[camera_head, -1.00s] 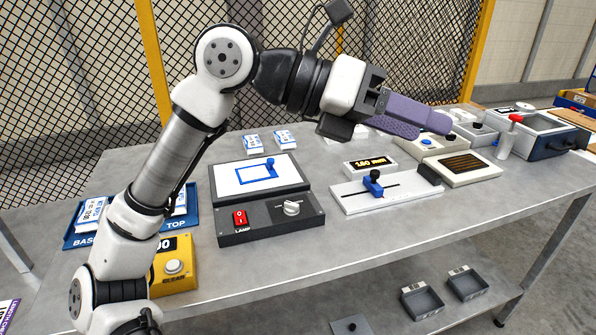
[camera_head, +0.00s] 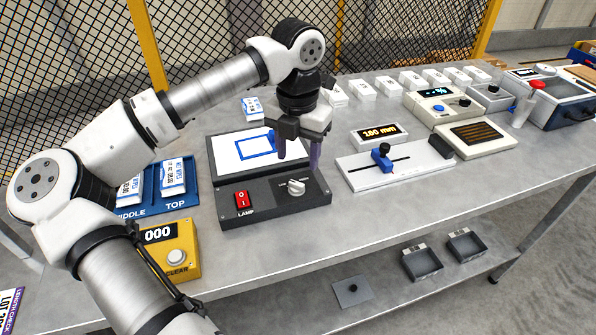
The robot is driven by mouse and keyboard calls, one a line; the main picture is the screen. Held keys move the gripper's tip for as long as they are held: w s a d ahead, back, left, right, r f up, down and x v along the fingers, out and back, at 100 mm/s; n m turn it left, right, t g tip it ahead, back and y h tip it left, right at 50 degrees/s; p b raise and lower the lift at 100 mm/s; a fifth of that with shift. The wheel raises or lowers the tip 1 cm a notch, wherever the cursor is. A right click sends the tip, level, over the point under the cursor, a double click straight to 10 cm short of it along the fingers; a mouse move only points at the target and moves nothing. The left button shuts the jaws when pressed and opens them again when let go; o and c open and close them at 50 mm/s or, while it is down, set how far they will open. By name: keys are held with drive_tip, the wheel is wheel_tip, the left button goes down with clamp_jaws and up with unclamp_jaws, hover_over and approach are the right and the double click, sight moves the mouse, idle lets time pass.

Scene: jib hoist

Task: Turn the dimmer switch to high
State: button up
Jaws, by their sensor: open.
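The dimmer switch is a white knob (camera_head: 296,188) on the sloped front of a dark lamp box (camera_head: 262,214). A red rocker switch (camera_head: 242,200) labelled LAMP sits to its left. My gripper (camera_head: 298,162) points down just above and behind the knob, with its purple fingers apart and nothing between them. The fingers look clear of the knob, though the exact gap is hard to judge. The knob's pointer direction and the small markings above it are too small to read surely.
A lit panel (camera_head: 240,148) with a blue outline lies behind the switches. A white slide gauge (camera_head: 365,172) and a 180 mm display (camera_head: 379,133) stand to the right. A yellow counter box (camera_head: 174,262) and a blue tray (camera_head: 150,204) are at the left.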

sight(297, 186)
wheel_tip(297, 186, down, 7)
drive_tip(key=shift+r+p, duration=0.15)
drive_tip(key=shift+p, duration=0.45)
drive_tip(key=c, duration=1)
